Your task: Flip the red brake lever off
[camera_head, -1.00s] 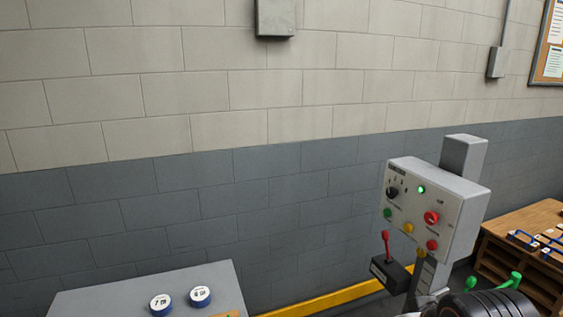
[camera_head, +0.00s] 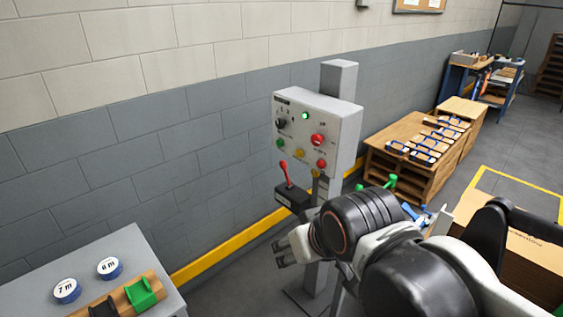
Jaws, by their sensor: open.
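The red brake lever (camera_head: 285,173) stands up, tilted a little left, from a black box (camera_head: 292,197) low on the left side of the grey control panel (camera_head: 318,128). The panel has a lit green lamp, a black knob and red, yellow and green buttons. My gripper (camera_head: 279,251) is at the end of my arm, below the lever box and apart from it. It looks open and empty; its far side is partly hidden by my wrist.
A grey table (camera_head: 75,268) at lower left holds two blue-rimmed discs and a green block (camera_head: 142,292). A yellow rail (camera_head: 225,247) runs along the wall foot. A cardboard box (camera_head: 515,245) is at lower right.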

